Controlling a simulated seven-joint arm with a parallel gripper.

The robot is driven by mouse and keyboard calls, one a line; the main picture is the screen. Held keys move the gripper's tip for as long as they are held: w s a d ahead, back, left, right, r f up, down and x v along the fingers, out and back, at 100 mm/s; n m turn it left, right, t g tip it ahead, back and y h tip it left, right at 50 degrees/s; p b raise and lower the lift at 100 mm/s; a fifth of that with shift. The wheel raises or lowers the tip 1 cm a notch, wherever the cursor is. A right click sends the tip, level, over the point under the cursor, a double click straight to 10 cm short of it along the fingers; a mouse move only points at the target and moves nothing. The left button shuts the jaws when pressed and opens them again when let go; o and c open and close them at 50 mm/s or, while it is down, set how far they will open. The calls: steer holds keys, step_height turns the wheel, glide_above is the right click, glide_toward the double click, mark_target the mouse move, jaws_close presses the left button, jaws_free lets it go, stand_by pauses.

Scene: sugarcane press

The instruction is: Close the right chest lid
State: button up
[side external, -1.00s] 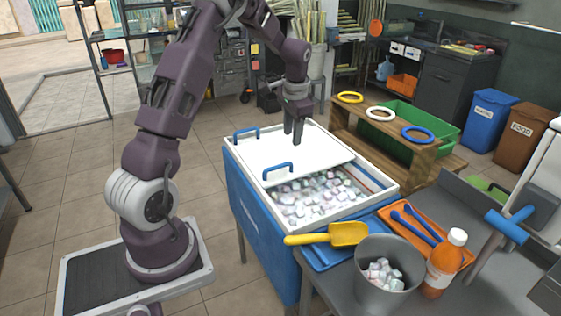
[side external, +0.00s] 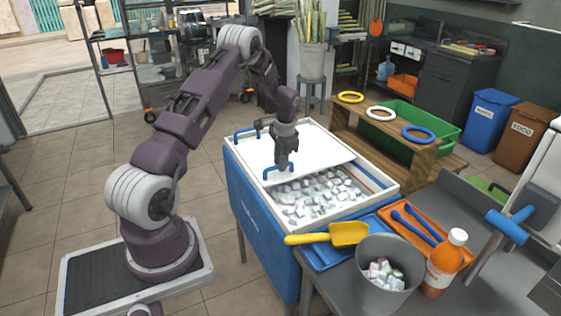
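The blue chest (side external: 262,232) has a white rim and a flat white lid panel (side external: 318,158) over its left part. A blue handle (side external: 278,176) stands near the panel's lower edge, and another blue handle (side external: 245,131) stands at the far left. The right part of the chest is uncovered and shows ice cubes (side external: 318,192). My gripper (side external: 283,166) points down at the nearer handle, with its fingertips at or just behind the bar. I cannot tell whether it touches or grips the handle. The fingers overlap in this view, so their gap is hidden.
A yellow scoop (side external: 345,234) lies on a blue tray (side external: 330,256) against the chest's right side. A grey bucket (side external: 388,300) with ice, an orange bottle (side external: 444,265) and an orange tray (side external: 400,226) stand nearby. A wooden ring stand (side external: 392,145) is behind the chest.

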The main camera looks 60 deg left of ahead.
jaws_close()
steer(key=shift+r, duration=0.1)
stand_by(1.1)
